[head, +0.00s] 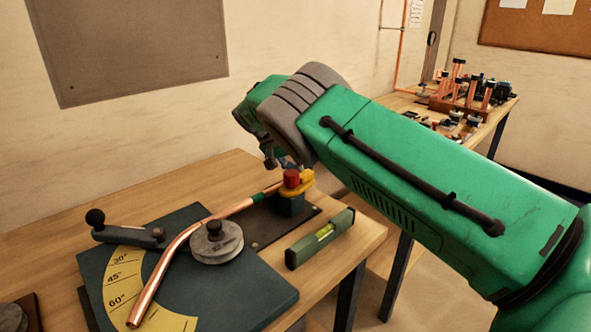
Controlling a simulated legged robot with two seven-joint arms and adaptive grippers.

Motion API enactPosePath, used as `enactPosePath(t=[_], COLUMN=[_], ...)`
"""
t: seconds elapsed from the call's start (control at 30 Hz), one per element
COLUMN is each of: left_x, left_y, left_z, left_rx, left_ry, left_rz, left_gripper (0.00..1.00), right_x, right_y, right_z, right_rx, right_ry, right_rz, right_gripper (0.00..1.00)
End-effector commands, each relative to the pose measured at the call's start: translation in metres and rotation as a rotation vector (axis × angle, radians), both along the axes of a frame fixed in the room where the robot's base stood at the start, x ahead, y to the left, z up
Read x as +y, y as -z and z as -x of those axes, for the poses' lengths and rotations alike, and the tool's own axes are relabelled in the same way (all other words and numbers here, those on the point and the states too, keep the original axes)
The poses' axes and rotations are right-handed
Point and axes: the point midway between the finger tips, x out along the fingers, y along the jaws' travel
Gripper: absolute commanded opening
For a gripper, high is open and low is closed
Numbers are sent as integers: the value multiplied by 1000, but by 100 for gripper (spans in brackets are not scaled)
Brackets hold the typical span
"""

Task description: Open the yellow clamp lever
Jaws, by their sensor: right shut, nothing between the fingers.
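The yellow clamp lever (297,186) sits on a dark clamp block (290,204) near the right end of the wooden bench. A red cylindrical knob (291,178) stands on top of it. My right gripper (279,163) is shut and empty, just above and behind the clamp, partly hidden by my green right arm. I cannot tell whether it touches the lever. A bent copper pipe (178,247) runs from the clamp past a round grey roller. My left gripper is not in view.
A green spirit level (320,238) lies right of the clamp. A bending plate with a yellow angle scale (128,290) and a black-knobbed handle (127,234) fills the bench's left part. A second table (408,103) with copper fittings stands behind. Bare wood (190,187) shows at the back left.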

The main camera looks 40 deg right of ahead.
Motion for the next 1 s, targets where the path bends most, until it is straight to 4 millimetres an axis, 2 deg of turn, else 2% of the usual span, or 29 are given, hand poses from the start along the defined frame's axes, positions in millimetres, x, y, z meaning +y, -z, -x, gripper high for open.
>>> enactPosePath(t=[0.4,0.53,1.0], left_x=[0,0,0], left_y=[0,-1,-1], left_z=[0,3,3], left_rx=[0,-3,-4], left_ry=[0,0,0], left_rz=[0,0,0], left_gripper=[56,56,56], right_x=[0,4,53], right_y=[0,-6,-80], right_z=[0,-2,-16], right_rx=[-1,-3,-2], right_ry=[-1,-2,-3], right_rz=[0,0,0], right_gripper=[0,0,0])
